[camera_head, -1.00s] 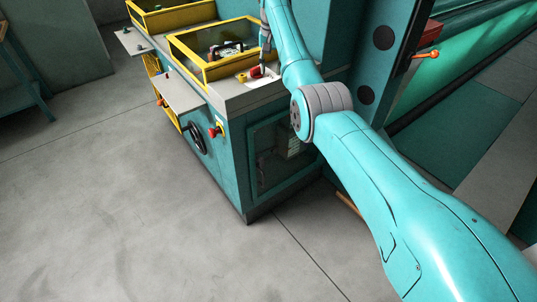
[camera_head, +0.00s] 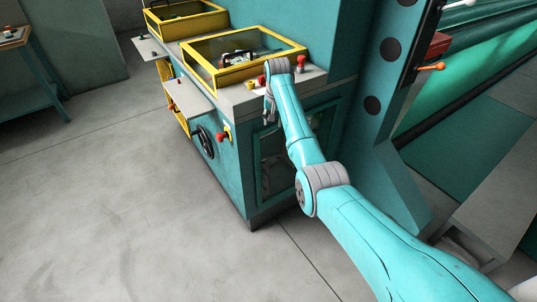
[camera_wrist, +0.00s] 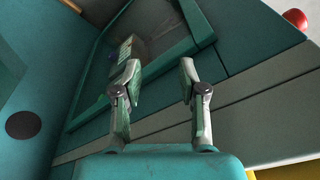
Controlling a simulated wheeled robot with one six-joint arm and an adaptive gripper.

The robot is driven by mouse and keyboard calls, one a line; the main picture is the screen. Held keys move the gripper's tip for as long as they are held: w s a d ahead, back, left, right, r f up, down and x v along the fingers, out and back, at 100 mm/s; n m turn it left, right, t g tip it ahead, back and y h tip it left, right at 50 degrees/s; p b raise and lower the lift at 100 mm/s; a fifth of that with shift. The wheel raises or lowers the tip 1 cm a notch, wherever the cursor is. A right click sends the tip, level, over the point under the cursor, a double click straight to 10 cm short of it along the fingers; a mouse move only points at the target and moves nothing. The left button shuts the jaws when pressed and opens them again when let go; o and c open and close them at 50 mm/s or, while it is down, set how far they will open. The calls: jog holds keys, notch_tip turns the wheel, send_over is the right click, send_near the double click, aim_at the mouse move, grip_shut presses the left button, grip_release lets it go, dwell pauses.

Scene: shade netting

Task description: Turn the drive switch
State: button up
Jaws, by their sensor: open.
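My gripper (camera_head: 269,117) hangs fingers-down at the front upper edge of the teal machine (camera_head: 232,175). In the wrist view its two fingers (camera_wrist: 160,68) are apart with nothing between them. I cannot tell for certain which control is the drive switch. A red knob on a yellow plate (camera_head: 223,135) sits on the machine's side, left of my gripper. On the grey top are a small yellow control (camera_head: 250,85), a red one beside it (camera_head: 261,80) and a red knob (camera_head: 301,63) beyond my wrist. A red round part (camera_wrist: 296,18) shows at the wrist view's upper right.
A black handwheel (camera_head: 205,142) sticks out from the machine's side. A yellow-framed guard (camera_head: 215,75) stands on top. A framed window (camera_wrist: 160,40) is in the panel ahead of my fingers. An orange-tipped lever (camera_head: 431,67) is at right. The floor at left is clear.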

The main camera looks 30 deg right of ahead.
jog(key=s+a+f, duration=0.1)
jog(key=a+f, duration=0.1)
jog(key=f, duration=0.4)
jog(key=s+a+f+t, duration=0.1)
jog(key=s+a+f, duration=0.1)
jog(key=f, duration=0.4)
jog(key=shift+s+f+n+t, duration=0.15)
jog(key=shift+f+n+t, duration=0.15)
jog(key=shift+f+n, duration=0.1)
jog(key=shift+a, duration=0.1)
